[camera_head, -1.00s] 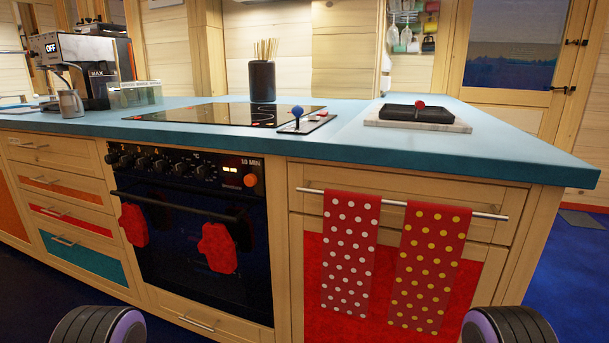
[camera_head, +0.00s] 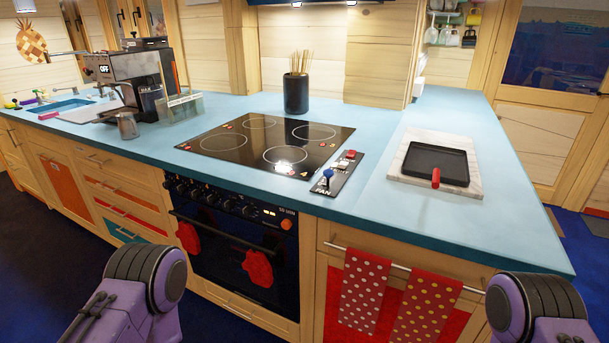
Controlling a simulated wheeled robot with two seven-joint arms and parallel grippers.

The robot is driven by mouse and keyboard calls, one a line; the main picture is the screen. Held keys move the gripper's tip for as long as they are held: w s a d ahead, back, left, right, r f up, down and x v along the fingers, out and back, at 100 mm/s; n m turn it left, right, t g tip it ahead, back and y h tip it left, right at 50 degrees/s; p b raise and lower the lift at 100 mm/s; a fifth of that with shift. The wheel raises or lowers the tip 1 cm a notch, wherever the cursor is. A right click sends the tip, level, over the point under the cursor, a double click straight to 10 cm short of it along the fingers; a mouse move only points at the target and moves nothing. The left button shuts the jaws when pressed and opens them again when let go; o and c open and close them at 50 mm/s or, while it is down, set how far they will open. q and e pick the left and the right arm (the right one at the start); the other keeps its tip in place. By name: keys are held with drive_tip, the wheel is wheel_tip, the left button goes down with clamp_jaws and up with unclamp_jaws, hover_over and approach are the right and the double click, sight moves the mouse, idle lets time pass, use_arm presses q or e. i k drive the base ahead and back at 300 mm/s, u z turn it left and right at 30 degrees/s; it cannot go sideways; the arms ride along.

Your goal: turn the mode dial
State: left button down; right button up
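The oven (camera_head: 225,265) is set in the front of the counter, with a dark control panel (camera_head: 262,213) along its top. The panel carries a row of several black knobs (camera_head: 228,204) and an orange-red knob (camera_head: 286,224) at its right end, below a small lit display. A black panel marked FAN (camera_head: 340,172) on the counter top has a blue-tipped lever (camera_head: 328,175) and red parts (camera_head: 348,155). No label readable here tells which control is the mode dial. Purple links of both my arms show at the bottom corners. Neither gripper is in view.
The glass cooktop (camera_head: 268,143) with a black holder of sticks (camera_head: 296,92) behind it is on the blue counter (camera_head: 400,215). A black pan (camera_head: 436,162) lies on a marble slab at right. Dotted towels (camera_head: 364,290) hang in front. A coffee machine (camera_head: 135,75) stands left.

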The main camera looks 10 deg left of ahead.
sight(227, 204)
drive_tip(key=u, duration=0.8)
drive_tip(key=k, duration=1.05)
drive_tip(key=u, duration=1.35)
drive_tip(key=i, duration=1.15)
drive_tip(key=z, duration=1.05)
drive_tip(key=i, duration=0.9)
drive_tip(key=z, duration=1)
drive_tip(key=i, duration=0.25)
drive_tip(key=z, duration=0.25)
